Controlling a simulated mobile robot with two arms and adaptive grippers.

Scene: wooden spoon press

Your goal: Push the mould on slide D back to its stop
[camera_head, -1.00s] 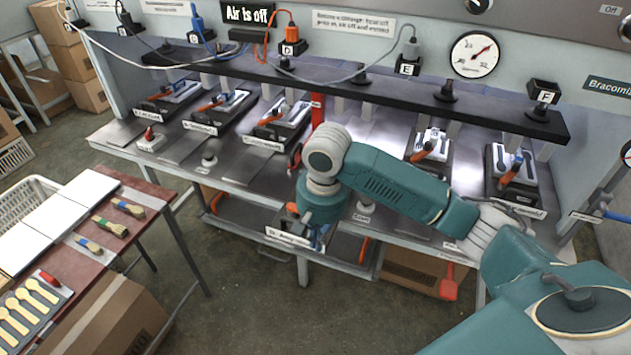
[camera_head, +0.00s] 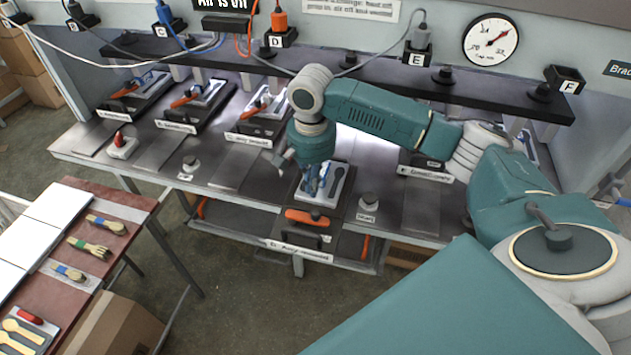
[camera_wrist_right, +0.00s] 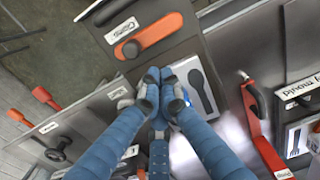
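The mould on slide D (camera_head: 341,187) is a pale plate with a dark spoon-shaped recess on a dark carrier. It stands at the bench front, with an orange handle (camera_head: 307,217) and a white name label (camera_head: 298,250) facing out. In the right wrist view the mould plate (camera_wrist_right: 203,88) and orange handle (camera_wrist_right: 150,36) lie beside and above my fingertips. My right gripper (camera_head: 318,182) is over the mould plate. Its blue fingers meet at the tips (camera_wrist_right: 158,76), with nothing visible between them. Contact with the mould cannot be told. My left gripper is not in view.
Other moulds (camera_head: 200,97) with orange handles sit farther back on the left slides. Round black knobs (camera_head: 368,200) stand on the bench near slide D. A dark rail (camera_head: 340,80) crosses behind.

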